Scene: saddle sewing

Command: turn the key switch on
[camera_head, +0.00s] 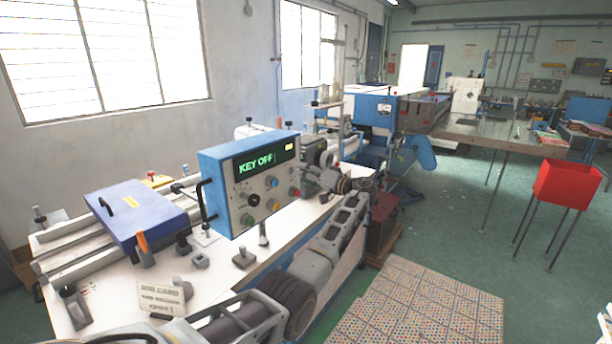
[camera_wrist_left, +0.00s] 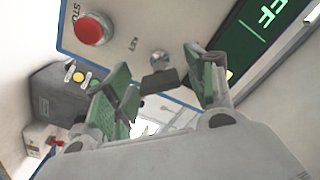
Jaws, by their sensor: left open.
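The blue control box (camera_head: 222,205) stands on the white bench, and its display (camera_head: 262,162) reads KEY OFF in green. In the left wrist view the key switch (camera_wrist_left: 160,58) is a round metal lock beside the label KEY, with a dark key grip (camera_wrist_left: 159,82) sticking out. My left gripper (camera_head: 312,176) is at the right side of the box's front. In the left wrist view its green-padded fingers (camera_wrist_left: 158,72) are open, one on each side of the key, with gaps visible. In the head view I cannot make out the key. My right gripper is not in view.
A red stop button (camera_wrist_left: 89,29) sits near the key on the panel. A blue-lidded case (camera_head: 140,212), a job card (camera_head: 160,298) and small metal parts share the bench (camera_head: 215,262). A red bin (camera_head: 566,183) stands on the floor at right.

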